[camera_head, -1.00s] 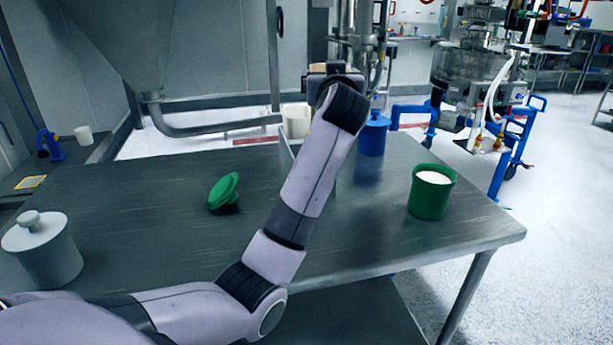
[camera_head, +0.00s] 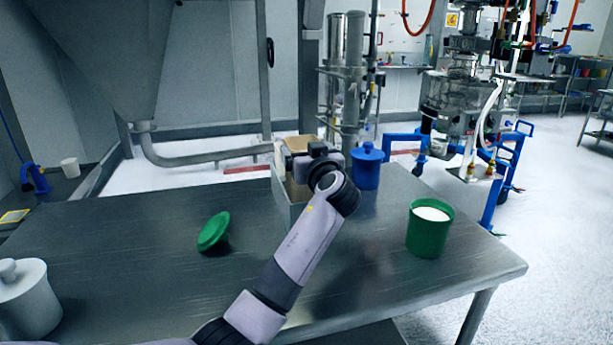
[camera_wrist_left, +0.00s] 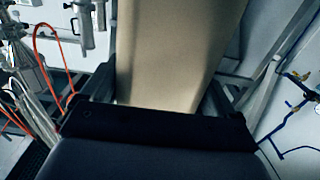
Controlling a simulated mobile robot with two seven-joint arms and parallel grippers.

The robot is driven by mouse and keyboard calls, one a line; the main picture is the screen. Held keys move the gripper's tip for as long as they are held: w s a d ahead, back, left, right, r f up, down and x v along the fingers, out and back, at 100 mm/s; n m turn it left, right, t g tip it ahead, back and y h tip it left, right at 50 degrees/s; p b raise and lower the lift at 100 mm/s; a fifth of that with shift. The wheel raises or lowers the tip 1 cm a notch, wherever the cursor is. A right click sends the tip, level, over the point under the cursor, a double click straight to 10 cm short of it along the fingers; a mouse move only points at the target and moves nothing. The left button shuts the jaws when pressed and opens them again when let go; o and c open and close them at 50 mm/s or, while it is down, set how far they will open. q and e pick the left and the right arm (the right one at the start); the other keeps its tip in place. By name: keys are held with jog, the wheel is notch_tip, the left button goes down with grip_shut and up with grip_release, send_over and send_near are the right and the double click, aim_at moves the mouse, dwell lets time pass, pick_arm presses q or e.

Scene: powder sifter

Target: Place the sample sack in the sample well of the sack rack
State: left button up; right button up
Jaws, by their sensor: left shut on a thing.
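The tan sample sack (camera_wrist_left: 172,50) fills the upper middle of the left wrist view, between the two dark fingers of my left gripper (camera_wrist_left: 155,88). The gripper is shut on it. In the head view the gripper (camera_head: 312,153) is at the table's back middle, and the tan top of the sack (camera_head: 300,142) shows just behind it. The grey metal sack rack (camera_head: 284,208) stands there, partly hidden by my arm. The sack's lower end and the sample well are hidden, so I cannot tell how deep the sack sits. My right gripper is not in view.
A blue lidded jar (camera_head: 366,168) stands close right of the rack. An open green tub of white powder (camera_head: 427,232) is at right, and a green lid (camera_head: 213,232) at left. A white lidded pot (camera_head: 27,300) is at the left front. The table (camera_head: 130,240) is clear between them.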

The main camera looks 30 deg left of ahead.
pick_arm(q)
notch_tip(320, 180, down, 6)
jog(key=shift+r, duration=0.1)
jog(key=o, duration=1.4)
jog(key=b+v, duration=0.1)
jog(key=v, duration=1.1)
jog(key=shift+b, duration=0.35)
